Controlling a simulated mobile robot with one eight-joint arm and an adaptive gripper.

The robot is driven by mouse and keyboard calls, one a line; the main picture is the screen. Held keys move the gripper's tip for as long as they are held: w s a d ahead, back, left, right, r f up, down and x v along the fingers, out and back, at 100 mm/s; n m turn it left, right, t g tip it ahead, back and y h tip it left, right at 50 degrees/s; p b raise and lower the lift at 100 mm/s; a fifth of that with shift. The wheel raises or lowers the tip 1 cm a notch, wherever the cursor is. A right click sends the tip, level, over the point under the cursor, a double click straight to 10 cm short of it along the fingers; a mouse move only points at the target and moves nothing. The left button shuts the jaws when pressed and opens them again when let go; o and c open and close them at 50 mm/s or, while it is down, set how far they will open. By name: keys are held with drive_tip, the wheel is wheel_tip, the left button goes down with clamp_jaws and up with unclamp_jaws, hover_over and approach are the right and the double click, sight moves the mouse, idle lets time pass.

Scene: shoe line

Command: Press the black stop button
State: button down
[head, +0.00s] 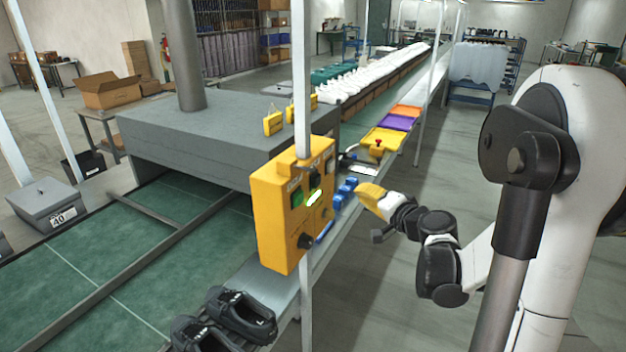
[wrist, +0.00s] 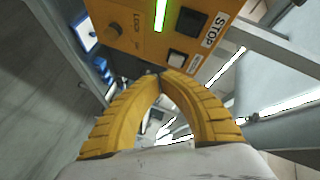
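The yellow control box (head: 268,215) is fixed to a white post. The black square stop button (wrist: 190,22) sits on its face beside the STOP label (wrist: 213,29) in the wrist view; in the head view the black button (head: 315,181) is small. My gripper (head: 362,190) is to the right of the box, apart from it in the head view. Its yellow fingers meet at the tips (wrist: 161,76) with nothing between them. In the wrist view the tips appear just below the white button (wrist: 177,58), with the black button further up and right.
Black shoes (head: 243,316) stand on the line below. Blue items (head: 345,190) and colored trays (head: 382,138) lie along the rail.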

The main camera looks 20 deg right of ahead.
sight(316, 181)
drive_tip(key=w+a, duration=0.5)
drive_tip(key=w, duration=0.2)
drive_tip(key=shift+a, duration=0.25)
idle(1.6)
drive_tip(key=shift+w+a, duration=0.25)
drive_tip(key=shift+w, duration=0.05)
drive_tip(key=shift+w+a, duration=0.35)
drive_tip(key=shift+w, duration=0.1)
idle(0.9)
drive_tip(key=shift+s+d+b, duration=0.3)
drive_tip(key=shift+s+d, duration=0.3)
drive_tip(key=shift+s, duration=0.2)
